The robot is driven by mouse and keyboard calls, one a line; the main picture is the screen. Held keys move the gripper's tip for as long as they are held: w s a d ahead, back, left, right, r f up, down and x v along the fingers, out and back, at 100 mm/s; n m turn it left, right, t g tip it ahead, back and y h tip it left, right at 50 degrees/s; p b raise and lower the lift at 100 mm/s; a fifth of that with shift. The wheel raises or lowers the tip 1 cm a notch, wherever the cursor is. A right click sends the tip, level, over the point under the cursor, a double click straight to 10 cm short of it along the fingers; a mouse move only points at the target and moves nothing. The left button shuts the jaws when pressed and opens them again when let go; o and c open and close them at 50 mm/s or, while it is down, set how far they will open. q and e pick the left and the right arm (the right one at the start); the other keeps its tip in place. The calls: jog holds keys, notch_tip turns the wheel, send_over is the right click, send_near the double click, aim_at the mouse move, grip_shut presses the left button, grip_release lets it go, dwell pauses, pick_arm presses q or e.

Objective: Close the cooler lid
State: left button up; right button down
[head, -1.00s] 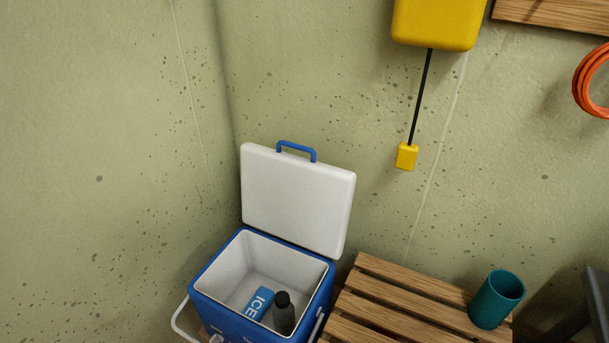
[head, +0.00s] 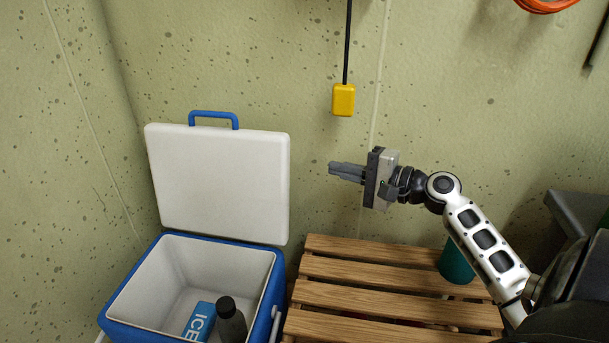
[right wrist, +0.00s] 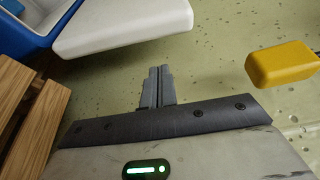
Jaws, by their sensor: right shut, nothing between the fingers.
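The blue and white cooler (head: 265,262) stands at the lower left of the head view, its inside open to view. Its white lid (head: 217,180) is raised upright at the back, with a blue handle (head: 213,115) on its top edge. An ice pack (head: 199,321) and a dark bottle (head: 231,322) are inside. My right gripper (head: 331,169) is shut and empty, to the right of the lid and apart from it, pointing left. In the right wrist view, the shut fingers (right wrist: 157,72) show below the lid (right wrist: 120,28). My left gripper is not in view.
A slatted wooden bench (head: 390,272) stands right of the cooler, with a teal cup (head: 456,264) partly behind my right arm. A yellow box (head: 343,100) hangs on a black cord by the wall, above my right gripper. Walls meet in a corner behind the cooler.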

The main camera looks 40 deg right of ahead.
jog(key=x, duration=0.9)
jog(key=shift+w+r, duration=0.3)
jog(key=shift+w, duration=0.2)
jog(key=shift+a, duration=0.1)
